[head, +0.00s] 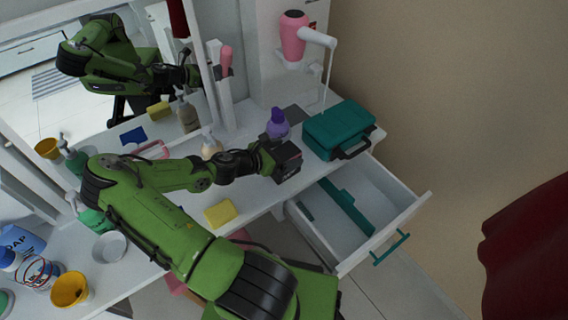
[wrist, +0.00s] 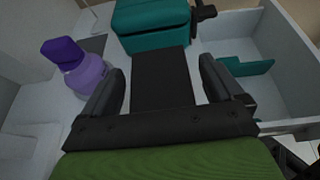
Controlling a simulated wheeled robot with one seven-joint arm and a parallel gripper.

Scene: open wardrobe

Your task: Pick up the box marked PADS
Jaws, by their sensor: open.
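I cannot read the word PADS on anything in either view. My gripper (head: 287,160) is over the white counter, in front of the purple bottle (head: 277,124) and left of the teal case (head: 337,128). In the wrist view my gripper (wrist: 163,72) is open, its two dark fingers apart. A plain dark rectangular shape (wrist: 160,85) shows between the fingers; I cannot tell whether it is the box, or whether anything touches it. In the wrist view the teal case (wrist: 150,22) is beyond it and the purple bottle (wrist: 82,72) is left.
An open white drawer (head: 425,205) with a teal handle juts out on the right. A yellow sponge (head: 220,213) lies on the counter (head: 257,200) near my arm. A pink hair dryer (head: 294,35) hangs at the back. Bottles and a yellow cup (head: 70,289) stand at left.

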